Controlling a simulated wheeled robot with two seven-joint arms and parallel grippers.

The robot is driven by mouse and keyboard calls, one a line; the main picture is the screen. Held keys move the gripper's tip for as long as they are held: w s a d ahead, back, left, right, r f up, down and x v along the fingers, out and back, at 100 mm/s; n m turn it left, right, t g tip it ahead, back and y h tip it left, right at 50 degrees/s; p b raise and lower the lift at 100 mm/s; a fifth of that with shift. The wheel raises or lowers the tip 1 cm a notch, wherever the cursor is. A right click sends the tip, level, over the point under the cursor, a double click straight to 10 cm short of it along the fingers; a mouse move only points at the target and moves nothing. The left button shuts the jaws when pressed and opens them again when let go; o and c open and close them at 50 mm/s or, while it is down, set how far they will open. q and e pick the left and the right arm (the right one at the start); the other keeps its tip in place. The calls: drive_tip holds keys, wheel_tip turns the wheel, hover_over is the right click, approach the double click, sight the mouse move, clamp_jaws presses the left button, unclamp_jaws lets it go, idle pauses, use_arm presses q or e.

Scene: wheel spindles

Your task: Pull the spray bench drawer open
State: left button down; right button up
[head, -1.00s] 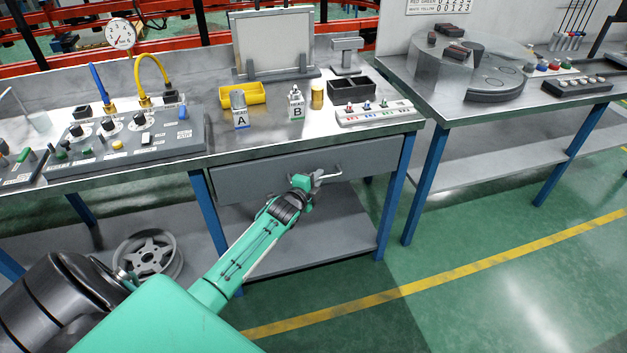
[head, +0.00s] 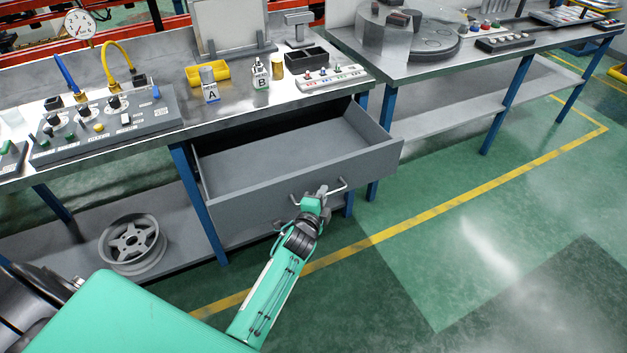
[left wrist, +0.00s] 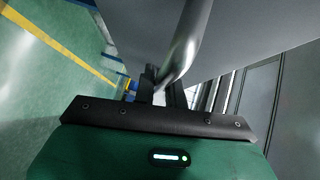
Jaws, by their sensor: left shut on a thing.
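The grey spray bench drawer (head: 270,201) is pulled well out from under the steel bench top, and its open inside (head: 285,155) looks empty. A bar handle (head: 334,188) crosses its front panel. My left gripper (head: 321,194) is shut on the handle. In the left wrist view the handle bar (left wrist: 184,45) runs down between the dark fingers (left wrist: 160,90), with the grey drawer front behind it. The fingertips are partly hidden by the bar. My right gripper is not in view.
A wheel (head: 132,243) lies on the lower shelf. A second bench (head: 440,75) stands to the right. The floor in front is clear.

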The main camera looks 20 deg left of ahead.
use_arm(q)
drive_tip(key=shift+s+d, duration=0.75)
drive_tip(key=shift+d, duration=0.1)
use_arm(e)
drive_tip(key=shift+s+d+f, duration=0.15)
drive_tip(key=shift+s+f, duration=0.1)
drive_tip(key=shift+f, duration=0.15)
use_arm(q)
drive_tip(key=c, duration=1.5)
unclamp_jaws()
drive_tip(key=shift+o, duration=0.2)
drive_tip(key=shift+s, duration=0.1)
drive_tip(key=s+r, duration=0.2)
drive_tip(key=s, duration=1.1)
drive_tip(key=shift+s+d, duration=0.2)
drive_tip(key=shift+d, duration=0.25)
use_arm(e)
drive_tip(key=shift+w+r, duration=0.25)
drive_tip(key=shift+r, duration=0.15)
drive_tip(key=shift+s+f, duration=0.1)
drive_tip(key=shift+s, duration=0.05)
